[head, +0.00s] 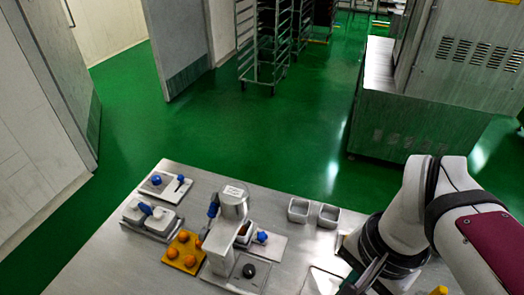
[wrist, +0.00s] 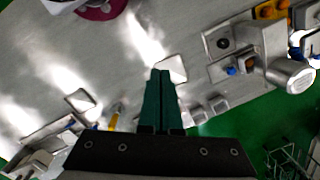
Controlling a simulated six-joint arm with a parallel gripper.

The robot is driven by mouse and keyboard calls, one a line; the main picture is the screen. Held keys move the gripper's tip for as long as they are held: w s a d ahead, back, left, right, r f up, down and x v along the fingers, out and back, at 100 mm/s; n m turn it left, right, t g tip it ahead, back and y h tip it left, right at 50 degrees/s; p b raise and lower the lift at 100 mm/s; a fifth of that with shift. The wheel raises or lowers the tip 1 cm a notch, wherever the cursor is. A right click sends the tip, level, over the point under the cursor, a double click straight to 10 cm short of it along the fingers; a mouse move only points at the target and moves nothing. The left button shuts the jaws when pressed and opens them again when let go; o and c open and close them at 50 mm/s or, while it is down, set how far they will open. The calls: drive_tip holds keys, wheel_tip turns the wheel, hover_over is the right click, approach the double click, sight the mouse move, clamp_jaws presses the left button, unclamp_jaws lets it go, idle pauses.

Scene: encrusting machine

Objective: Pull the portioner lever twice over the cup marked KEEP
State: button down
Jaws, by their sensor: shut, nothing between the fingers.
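The portioner, with a silver hopper (head: 234,200) bearing a small label, stands on the table left of my gripper. A blue handle (head: 212,209) beside the hopper looks like its lever. The hopper also shows at the right of the wrist view (wrist: 290,75). Two small square grey cups, one on the left (head: 299,211) and one on the right (head: 328,216), stand right of the portioner. I cannot read a KEEP mark on either. My gripper (wrist: 160,72) is shut and empty, its dark green fingers together above the table, apart from the portioner.
Grey boxes with blue knobs (head: 152,217) stand farther left. A plate with a dark round piece (head: 248,270) lies in front. A light square (wrist: 172,68) lies near my fingertips in the wrist view.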

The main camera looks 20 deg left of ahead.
drive_tip(key=w+a+r, duration=0.2)
drive_tip(key=w+a, duration=0.3)
drive_tip(key=w, duration=0.2)
drive_tip(key=m+t+h, duration=0.1)
drive_tip(key=m+h, duration=0.1)
drive_tip(key=m, duration=0.3)
approach(212, 214)
drive_tip(key=w+a, duration=0.1)
drive_tip(key=shift+r, duration=0.15)
drive_tip(key=shift+w+d+f, duration=0.1)
drive_tip(key=shift+d+f, duration=0.05)
drive_tip(key=shift+f, duration=1.6)
drive_tip(key=shift+w+d+f, duration=0.1)
drive_tip(key=shift+d+f, duration=0.1)
drive_tip(key=shift+f, duration=1.6)
